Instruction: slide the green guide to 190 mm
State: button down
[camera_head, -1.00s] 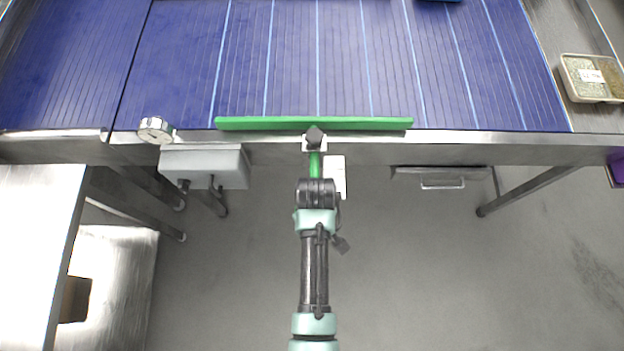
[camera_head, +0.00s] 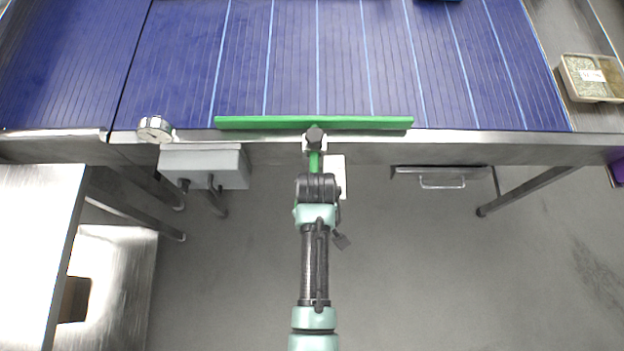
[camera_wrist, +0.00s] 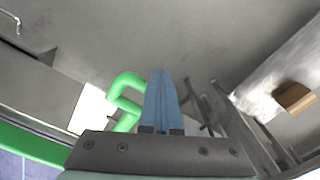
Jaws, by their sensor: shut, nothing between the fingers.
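The green guide (camera_head: 250,123) is a long bar lying along the front edge of the blue belt in the head view. Its green stem (camera_head: 315,161) comes toward me below a pale clamp block with a dark knob (camera_head: 314,135). In the wrist view, a bent green handle (camera_wrist: 125,82) stands just left of my gripper (camera_wrist: 160,74). The blue fingers are closed together with nothing between them, beside the handle; I cannot tell whether they touch it. In the head view my wrist hides the fingers. No 190 mm mark is readable.
The blue belt (camera_head: 340,60) has pale lines across it. A round dial (camera_head: 155,129) sits on the front rail, left of the guide, above a grey box (camera_head: 205,165). A tray of grain (camera_head: 590,78) is at the right. The floor around my arm is clear.

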jog(key=shift+w+b, duration=0.75)
jog(key=shift+w, duration=1.2)
dwell(1.2)
jog(key=shift+s+r+p, duration=0.15)
jog(key=shift+s+p, duration=0.75)
jog(key=shift+p, duration=0.1)
notch_tip(320, 180, up, 8)
jog(key=s+p, duration=0.1)
jog(key=p, duration=0.7)
jog(key=shift+s+p, duration=0.15)
jog(key=shift+p, duration=0.25)
